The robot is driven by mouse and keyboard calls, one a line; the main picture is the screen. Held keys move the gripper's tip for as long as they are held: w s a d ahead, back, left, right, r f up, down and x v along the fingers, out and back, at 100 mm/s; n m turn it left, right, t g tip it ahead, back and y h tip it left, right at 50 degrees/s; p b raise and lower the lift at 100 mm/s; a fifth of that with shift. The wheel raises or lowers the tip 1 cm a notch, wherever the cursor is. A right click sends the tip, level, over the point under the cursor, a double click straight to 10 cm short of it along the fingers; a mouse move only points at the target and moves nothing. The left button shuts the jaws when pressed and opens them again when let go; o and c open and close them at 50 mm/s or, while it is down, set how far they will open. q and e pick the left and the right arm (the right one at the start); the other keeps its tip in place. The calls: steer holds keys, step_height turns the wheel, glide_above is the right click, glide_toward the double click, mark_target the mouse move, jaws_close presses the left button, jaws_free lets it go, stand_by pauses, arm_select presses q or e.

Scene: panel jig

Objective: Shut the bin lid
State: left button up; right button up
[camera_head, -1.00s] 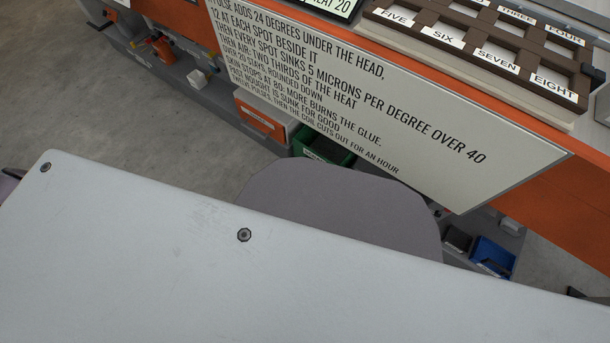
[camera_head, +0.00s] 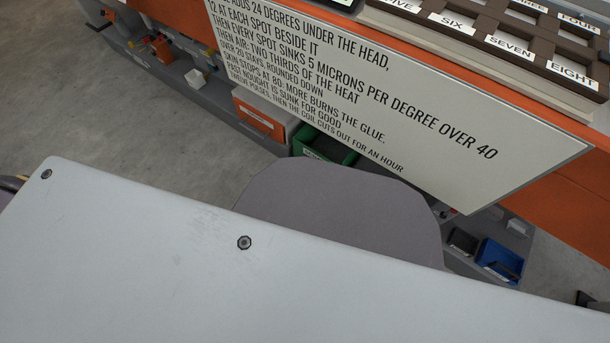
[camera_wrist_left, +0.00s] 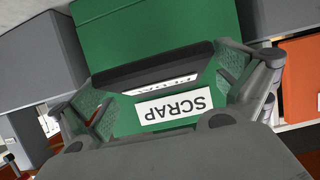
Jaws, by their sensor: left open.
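A green bin (camera_wrist_left: 155,32) with an upside-down SCRAP label (camera_wrist_left: 174,104) is in the left wrist view. A dark bar (camera_wrist_left: 155,68) crosses it above the label. I cannot tell how the lid stands. My left gripper (camera_wrist_left: 163,84) is open, its fingers on either side of the bar and label; contact is unclear. In the head view a green bin (camera_head: 325,147) shows partly below the lettered board, its lower part hidden. My right gripper is in neither view.
The lettered board (camera_head: 400,110) hangs on the orange bench front (camera_head: 575,205). An orange-fronted box (camera_head: 262,118) stands left of the green bin, and a blue bin (camera_head: 498,262) is further right. Grey floor (camera_head: 110,125) is clear at left.

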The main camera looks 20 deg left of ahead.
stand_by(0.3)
arm_select(q)
steer(key=c, duration=1.4)
